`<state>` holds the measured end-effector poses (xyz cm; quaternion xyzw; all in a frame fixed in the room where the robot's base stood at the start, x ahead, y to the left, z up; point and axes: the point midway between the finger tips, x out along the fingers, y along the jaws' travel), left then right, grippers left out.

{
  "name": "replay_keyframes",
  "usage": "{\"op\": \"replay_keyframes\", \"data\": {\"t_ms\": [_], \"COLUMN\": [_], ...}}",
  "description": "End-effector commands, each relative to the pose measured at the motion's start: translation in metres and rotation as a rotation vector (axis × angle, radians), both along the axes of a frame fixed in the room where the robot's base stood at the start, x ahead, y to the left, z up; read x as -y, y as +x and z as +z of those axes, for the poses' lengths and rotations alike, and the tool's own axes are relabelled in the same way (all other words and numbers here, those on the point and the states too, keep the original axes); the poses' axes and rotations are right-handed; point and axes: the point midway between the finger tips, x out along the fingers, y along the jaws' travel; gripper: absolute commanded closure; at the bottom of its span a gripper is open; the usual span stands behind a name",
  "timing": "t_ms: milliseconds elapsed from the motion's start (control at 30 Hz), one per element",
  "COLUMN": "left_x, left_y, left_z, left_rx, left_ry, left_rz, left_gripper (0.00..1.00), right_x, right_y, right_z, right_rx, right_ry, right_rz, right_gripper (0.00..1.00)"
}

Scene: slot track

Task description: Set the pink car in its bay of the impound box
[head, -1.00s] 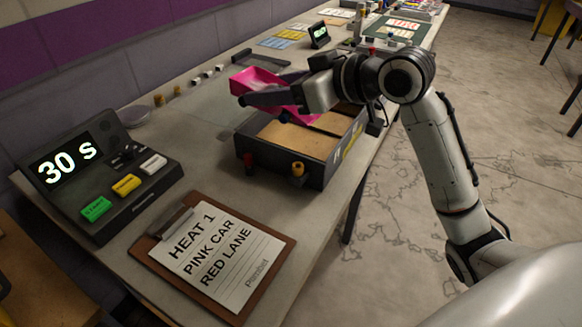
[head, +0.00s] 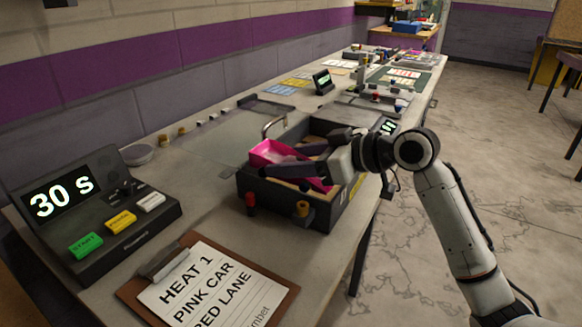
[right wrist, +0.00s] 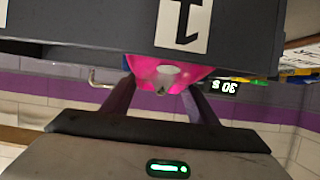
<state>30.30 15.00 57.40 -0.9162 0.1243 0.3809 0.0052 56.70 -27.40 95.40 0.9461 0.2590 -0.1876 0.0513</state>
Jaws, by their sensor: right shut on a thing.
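In the right wrist view the pink car (right wrist: 152,68) shows between the two fingers (right wrist: 160,92), below a dark wall with a white numbered label. My left gripper is not in view.
A timer console (head: 120,225) reading 30 s and a clipboard (head: 200,285) lie nearer. A metal handle (head: 272,125) rises behind the box. The bench left of the box is mostly clear.

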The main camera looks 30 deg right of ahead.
Motion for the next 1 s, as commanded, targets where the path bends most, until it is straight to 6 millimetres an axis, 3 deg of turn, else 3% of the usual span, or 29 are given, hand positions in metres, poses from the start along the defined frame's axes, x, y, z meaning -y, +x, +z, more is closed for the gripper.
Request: {"op": "replay_keyframes", "data": {"t_ms": [67, 800, 833, 867, 1000], "left_x": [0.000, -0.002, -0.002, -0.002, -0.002], "left_y": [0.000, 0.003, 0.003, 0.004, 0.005], "left_z": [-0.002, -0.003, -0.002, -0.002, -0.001], "left_rx": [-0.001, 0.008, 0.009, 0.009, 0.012], "left_ry": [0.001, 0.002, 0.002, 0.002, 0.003], "left_rz": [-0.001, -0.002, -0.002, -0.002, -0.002], "left_gripper": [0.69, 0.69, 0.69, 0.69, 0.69], "right_x": [0.000, 0.000, 0.000, 0.000, -0.001], "right_y": [0.000, 0.000, 0.000, 0.000, 0.000], "right_z": [-0.009, -0.021, -0.022, -0.022, -0.022], "right_rx": [0.002, 0.002, 0.000, 0.000, 0.000], "right_ry": [0.002, 0.000, 0.000, 0.000, 0.000], "right_rz": [-0.001, -0.001, 0.000, 0.000, 0.001], "right_gripper": [0.74, 0.74, 0.44, 0.39, 0.39]}}
